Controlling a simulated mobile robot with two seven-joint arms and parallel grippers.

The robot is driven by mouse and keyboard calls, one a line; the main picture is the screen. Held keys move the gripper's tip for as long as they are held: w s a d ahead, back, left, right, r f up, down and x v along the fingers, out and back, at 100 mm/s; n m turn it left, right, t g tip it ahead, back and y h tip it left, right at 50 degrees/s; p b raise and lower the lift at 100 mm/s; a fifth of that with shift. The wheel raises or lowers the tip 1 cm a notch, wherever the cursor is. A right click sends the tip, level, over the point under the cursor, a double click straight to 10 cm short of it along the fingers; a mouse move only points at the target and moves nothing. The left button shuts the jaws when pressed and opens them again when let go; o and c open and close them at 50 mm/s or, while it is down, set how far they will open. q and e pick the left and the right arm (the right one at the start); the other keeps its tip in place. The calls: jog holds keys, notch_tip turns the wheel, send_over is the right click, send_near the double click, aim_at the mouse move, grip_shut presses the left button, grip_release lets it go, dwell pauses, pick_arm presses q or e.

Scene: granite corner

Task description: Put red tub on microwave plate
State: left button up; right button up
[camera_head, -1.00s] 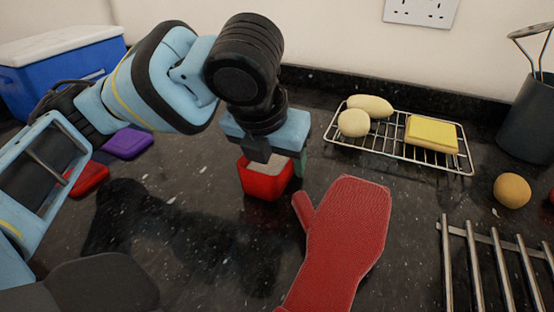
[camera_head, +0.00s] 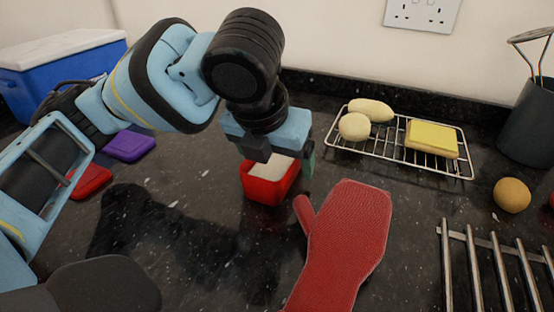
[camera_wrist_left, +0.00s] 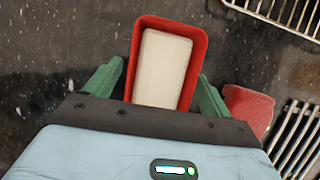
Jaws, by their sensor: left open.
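The red tub (camera_head: 268,186) stands on the dark granite counter near the middle of the head view, with a white block (camera_head: 270,166) inside. The tub (camera_wrist_left: 142,32) also shows in the left wrist view, its near end between the two green fingers. My left gripper (camera_head: 282,165) is open over the tub, with a finger on either side of it. In the left wrist view the gripper (camera_wrist_left: 160,85) shows gaps between the fingers and the tub walls. I see no microwave plate and no right gripper.
A red oven mitt (camera_head: 345,240) lies just right of the tub. A wire rack (camera_head: 390,153) holds two pale oval items and a yellow sponge (camera_head: 431,139). A metal bar rack (camera_head: 490,260), an orange ball (camera_head: 512,192) and a dark utensil pot (camera_head: 528,120) stand at right. A blue cooler (camera_head: 60,85) is back left.

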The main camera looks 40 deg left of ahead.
pick_arm(q)
jog(key=p+v, duration=0.3)
jog(key=v, duration=0.8)
jog(key=shift+p, duration=0.3)
jog(key=shift+c, duration=0.3)
